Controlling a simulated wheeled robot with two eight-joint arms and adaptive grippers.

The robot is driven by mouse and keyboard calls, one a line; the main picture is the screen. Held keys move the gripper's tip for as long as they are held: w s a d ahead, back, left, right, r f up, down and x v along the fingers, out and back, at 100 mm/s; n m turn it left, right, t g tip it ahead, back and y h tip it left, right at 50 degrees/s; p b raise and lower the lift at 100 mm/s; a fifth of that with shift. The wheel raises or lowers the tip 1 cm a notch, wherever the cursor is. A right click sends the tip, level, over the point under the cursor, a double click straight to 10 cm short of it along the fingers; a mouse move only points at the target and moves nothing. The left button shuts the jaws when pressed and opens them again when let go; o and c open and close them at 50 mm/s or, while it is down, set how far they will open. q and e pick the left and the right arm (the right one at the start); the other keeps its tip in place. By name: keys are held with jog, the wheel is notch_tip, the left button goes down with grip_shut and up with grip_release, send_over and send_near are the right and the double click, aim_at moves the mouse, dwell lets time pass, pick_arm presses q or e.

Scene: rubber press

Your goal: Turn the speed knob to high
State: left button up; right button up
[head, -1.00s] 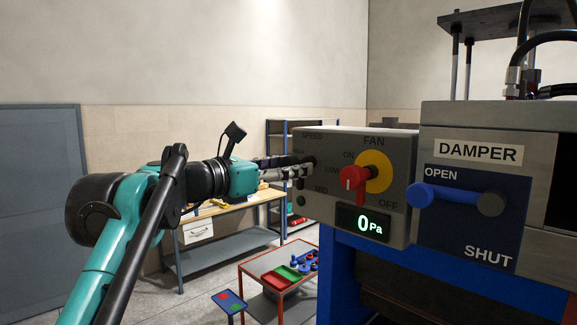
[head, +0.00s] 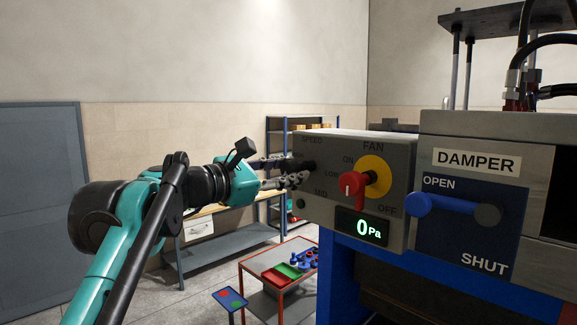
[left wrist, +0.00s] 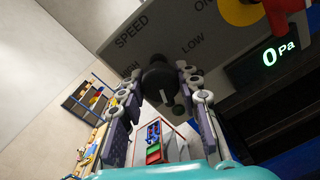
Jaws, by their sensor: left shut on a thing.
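The dark speed knob (left wrist: 158,76) is on the grey control box (head: 345,150), among the labels SPEED, HIGH and LOW in the left wrist view. A short white mark shows on the knob's lower side there; I cannot tell which label it points to. In the head view the knob (head: 309,168) is mostly behind my fingers, with MID readable below it. My left gripper (head: 296,170) reaches it from the left; in the left wrist view the gripper (left wrist: 160,88) has one finger on each side and is shut on the knob. My right gripper is out of view.
The red fan switch (head: 353,187) on a yellow disc sits close right of the knob, above a display (head: 366,224) reading 0 Pa. The blue damper handle (head: 450,205) is farther right. A red cart (head: 262,262) with trays stands below; a workbench is behind.

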pick_arm(q)
jog(key=m+p, duration=0.1)
jog(key=m, duration=0.4)
jog(key=shift+m+p, duration=0.3)
dwell(0.4)
jog(key=o, duration=1.2)
jog(key=shift+c, duration=0.2)
jog(key=shift+s+a, duration=0.3)
jog(key=shift+a, duration=0.15)
jog(key=v, duration=1.1)
jog(key=shift+d, duration=0.15)
jog(key=shift+s+r, duration=0.1)
jog(key=shift+s, duration=0.05)
